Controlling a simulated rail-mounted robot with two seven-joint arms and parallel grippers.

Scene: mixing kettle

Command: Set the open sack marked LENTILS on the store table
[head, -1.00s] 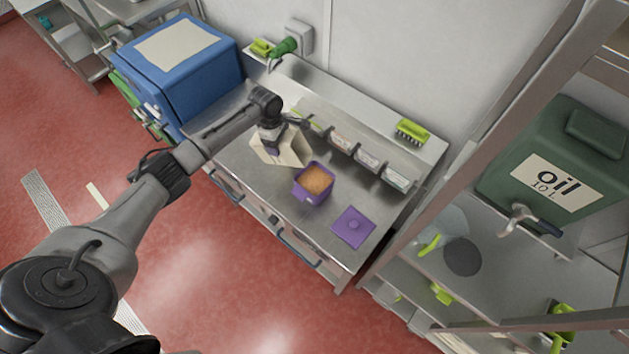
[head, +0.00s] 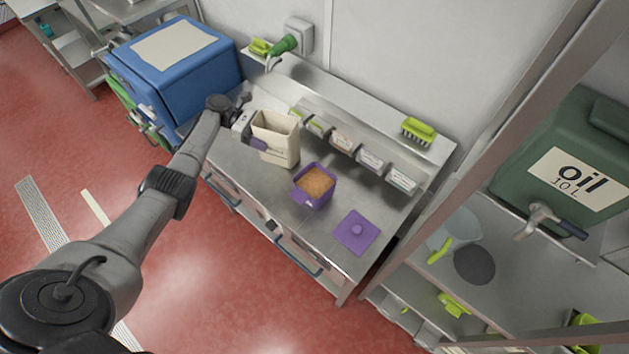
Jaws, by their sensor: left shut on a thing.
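A cream open-topped sack (head: 282,150) is at the counter, upright with its mouth facing up; I cannot read any marking on it. My left gripper (head: 254,142) reaches in from the left and is shut on the sack's left side. I cannot tell whether the sack's base touches the steel table (head: 255,190). A purple tub (head: 312,199) with orange contents stands just right of the sack, uncovered. Its purple lid (head: 356,232) lies flat nearer the table's right end. My right gripper is not in view.
A blue box (head: 180,75) stands at the table's left end. Several small labelled bins (head: 342,141) line the back, below a shelf with a green brush (head: 419,130). A rack at right holds a green oil container (head: 570,160). Bare steel shows in front of the sack.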

